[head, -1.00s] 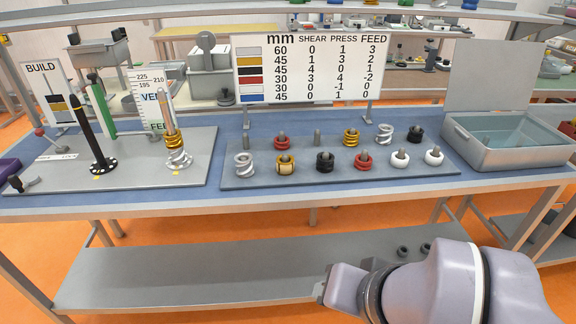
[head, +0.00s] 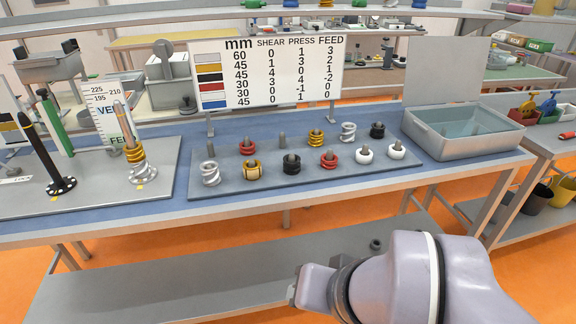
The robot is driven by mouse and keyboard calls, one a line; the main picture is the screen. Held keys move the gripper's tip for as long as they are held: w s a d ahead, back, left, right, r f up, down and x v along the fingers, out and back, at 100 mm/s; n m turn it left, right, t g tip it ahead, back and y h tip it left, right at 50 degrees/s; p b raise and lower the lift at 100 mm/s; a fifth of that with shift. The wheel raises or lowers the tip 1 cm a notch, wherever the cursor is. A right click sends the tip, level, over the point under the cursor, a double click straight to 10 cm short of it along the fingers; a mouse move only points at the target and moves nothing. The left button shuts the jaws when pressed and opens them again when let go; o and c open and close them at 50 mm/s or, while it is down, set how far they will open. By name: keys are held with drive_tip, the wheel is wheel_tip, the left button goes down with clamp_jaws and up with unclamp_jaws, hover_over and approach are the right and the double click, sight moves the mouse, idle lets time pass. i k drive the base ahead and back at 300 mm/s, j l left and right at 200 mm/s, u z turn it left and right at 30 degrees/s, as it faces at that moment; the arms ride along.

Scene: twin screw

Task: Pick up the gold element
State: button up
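A gold element (head: 252,172) sits on a peg in the front row of the grey peg board (head: 215,188). A second gold element (head: 316,137) is on a peg in the back row. Another gold element (head: 134,152) is on the upright shaft at left, above a silver spiral element (head: 139,173). Part of my arm shows at the lower right, below the table's front edge and apart from the elements. No gripper fingers can be made out.
Silver, red, black and white elements share the peg board. A black shaft (head: 45,155) stands at far left. An open grey bin (head: 465,150) is right of the board. A sign (head: 267,75) with numbers stands behind it. Blue table top shows in front.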

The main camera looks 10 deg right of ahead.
sight(251, 174)
drive_tip(key=i+z, duration=0.1)
drive_tip(key=z, duration=0.4)
drive_tip(key=i+j+z, duration=0.1)
drive_tip(key=z, duration=0.4)
drive_tip(key=j+z, duration=0.2)
drive_tip(key=z, duration=0.3)
drive_tip(key=j+u, duration=0.1)
drive_tip(key=u, duration=0.9)
drive_tip(key=j+u, duration=0.1)
drive_tip(key=u, duration=0.4)
drive_tip(key=i+j+z, duration=0.6)
drive_tip(key=i+j, duration=0.25)
